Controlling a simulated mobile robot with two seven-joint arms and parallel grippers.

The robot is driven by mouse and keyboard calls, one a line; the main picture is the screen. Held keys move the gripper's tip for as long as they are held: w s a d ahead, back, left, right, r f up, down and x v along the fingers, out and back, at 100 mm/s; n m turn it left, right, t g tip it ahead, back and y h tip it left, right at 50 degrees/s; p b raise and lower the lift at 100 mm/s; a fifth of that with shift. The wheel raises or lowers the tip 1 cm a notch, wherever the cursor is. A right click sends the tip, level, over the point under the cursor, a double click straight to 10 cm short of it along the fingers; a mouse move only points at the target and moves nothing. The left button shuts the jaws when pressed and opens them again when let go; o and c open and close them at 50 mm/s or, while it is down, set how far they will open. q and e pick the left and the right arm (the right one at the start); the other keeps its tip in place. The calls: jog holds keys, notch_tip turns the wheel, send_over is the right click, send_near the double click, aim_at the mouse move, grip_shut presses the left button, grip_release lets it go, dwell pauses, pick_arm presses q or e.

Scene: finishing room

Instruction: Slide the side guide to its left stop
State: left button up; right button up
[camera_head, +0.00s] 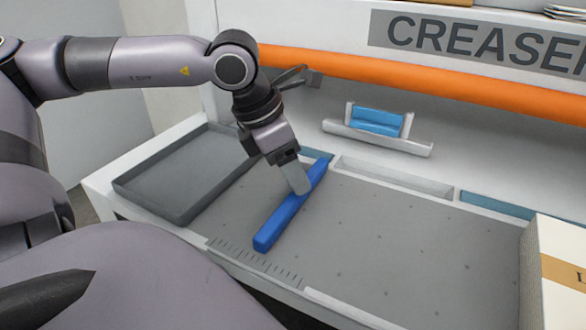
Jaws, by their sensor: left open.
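The side guide (275,226) is a long blue bar lying on the grey perforated bed (400,245) of the creaser. It runs from the front edge back toward the machine. My left gripper (300,186) is open at the bar's far part, with a grey finger in front of it. I cannot tell whether the finger touches the bar, and the other finger is hidden. A ruled scale (255,262) is marked on the bed's front edge near the bar's near end. My right gripper is not in view.
A grey empty tray (180,211) stands left of the bed. A white box (560,270) stands at the right edge. A blue block in a white holder (377,121) sits on the back wall below the orange bar (430,84). The bed right of the guide is clear.

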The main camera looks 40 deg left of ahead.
pick_arm(q)
jog(key=shift+w+f, duration=0.1)
jog(key=shift+f, duration=0.15)
grip_shut()
jog(key=shift+a, duration=0.45)
jog(key=a, duration=0.1)
jog(key=s+a+b, duration=0.1)
jog(key=a, duration=0.1)
jog(key=a+b, duration=0.1)
jog(key=a, duration=0.1)
jog(key=shift+s+a, duration=0.1)
jog(key=shift+s, duration=0.15)
jog(key=shift+s+a+b, duration=0.25)
jog(key=shift+a+b, duration=0.2)
jog(key=shift+a, duration=0.25)
jog(key=shift+s+a+b, duration=0.2)
jog(key=shift+a+b, duration=0.1)
jog(key=shift+a, duration=0.1)
jog(key=shift+r, duration=0.1)
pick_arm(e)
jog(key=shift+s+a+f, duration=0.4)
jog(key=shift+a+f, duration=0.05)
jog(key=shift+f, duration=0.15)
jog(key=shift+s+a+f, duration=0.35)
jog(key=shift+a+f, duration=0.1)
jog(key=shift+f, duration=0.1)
